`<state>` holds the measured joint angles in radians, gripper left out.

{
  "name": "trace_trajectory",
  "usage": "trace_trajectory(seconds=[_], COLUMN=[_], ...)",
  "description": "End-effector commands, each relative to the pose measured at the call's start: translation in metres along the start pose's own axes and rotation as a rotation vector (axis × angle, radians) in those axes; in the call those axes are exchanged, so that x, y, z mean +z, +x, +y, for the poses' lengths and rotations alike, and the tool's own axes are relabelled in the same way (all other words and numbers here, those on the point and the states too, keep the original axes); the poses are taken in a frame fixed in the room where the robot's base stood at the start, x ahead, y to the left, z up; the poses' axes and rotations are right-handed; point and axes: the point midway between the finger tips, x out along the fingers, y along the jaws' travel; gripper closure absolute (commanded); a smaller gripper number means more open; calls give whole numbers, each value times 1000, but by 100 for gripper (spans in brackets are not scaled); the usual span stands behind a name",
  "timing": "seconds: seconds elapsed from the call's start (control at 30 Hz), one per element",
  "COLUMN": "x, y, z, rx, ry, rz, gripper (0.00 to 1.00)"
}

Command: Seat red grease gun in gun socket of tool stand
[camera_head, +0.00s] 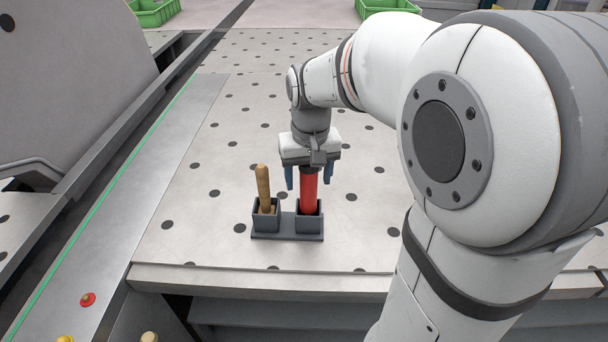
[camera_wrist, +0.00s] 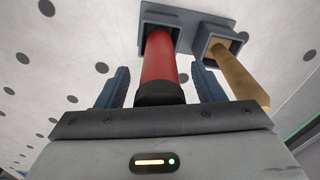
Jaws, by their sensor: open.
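The red grease gun (camera_head: 309,192) stands upright with its lower end inside the right socket of the dark grey tool stand (camera_head: 287,236). In the wrist view the red grease gun (camera_wrist: 160,62) runs into the square socket, with its black end nearest my gripper. My gripper (camera_head: 310,180) is above the stand, pointing down, with its blue fingers apart on either side of the gun. In the wrist view my gripper's fingers (camera_wrist: 161,88) show gaps to the gun on both sides. How deep the gun sits is hidden by the socket walls.
A wooden-handled tool (camera_head: 263,188) stands in the stand's left socket, close to my left finger. The perforated metal table (camera_head: 190,215) is clear around the stand. Green bins (camera_head: 153,12) are at the back. A red button (camera_head: 87,299) is at the lower left.

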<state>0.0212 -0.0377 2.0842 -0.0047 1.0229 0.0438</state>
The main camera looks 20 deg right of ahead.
Motion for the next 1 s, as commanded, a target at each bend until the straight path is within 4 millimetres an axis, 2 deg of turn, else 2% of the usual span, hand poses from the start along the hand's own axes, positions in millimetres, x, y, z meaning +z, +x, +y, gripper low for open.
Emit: trace_trajectory(seconds=[0.17, 0.6, 0.73, 1.0], x=[-1, -3, -3, -2], y=[-5, -70, -77, -78], z=[0, 0, 0, 0], rx=[0, 0, 0, 0], ry=[0, 0, 0, 0], rz=[2, 2, 1, 0], gripper=[38, 38, 38, 38])
